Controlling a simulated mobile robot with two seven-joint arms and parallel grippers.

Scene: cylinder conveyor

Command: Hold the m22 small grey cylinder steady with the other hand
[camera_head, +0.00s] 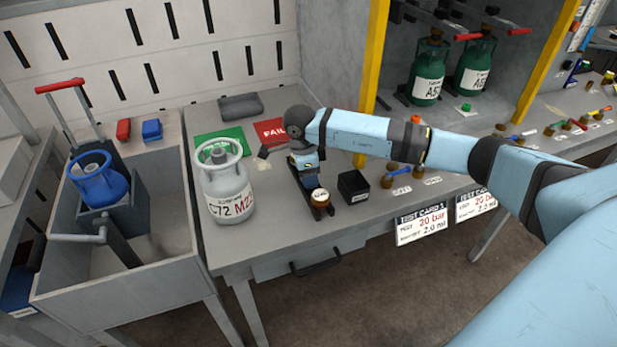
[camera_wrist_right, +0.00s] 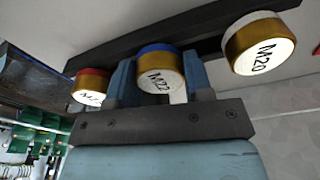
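The small grey cylinder (camera_head: 229,186), marked C72 and M22, stands upright at the left end of the grey workbench, untouched by any gripper. My right gripper (camera_head: 305,163) is to its right, pointing down over a dark rack. In the right wrist view its fingers (camera_wrist_right: 160,82) stand on either side of a brass fitting with a blue band marked M22 (camera_wrist_right: 161,72). The fitting is in line with its neighbours in the rack. I cannot tell whether the fingers press on it. My left gripper is not in view.
Brass fittings M20 (camera_wrist_right: 260,45) and a red-banded one (camera_wrist_right: 91,86) flank the M22 fitting. A black box (camera_head: 353,187) stands right of the rack. Green (camera_head: 222,139) and red (camera_head: 271,131) mats lie behind. A blue cylinder (camera_head: 99,182) sits in the left bin.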

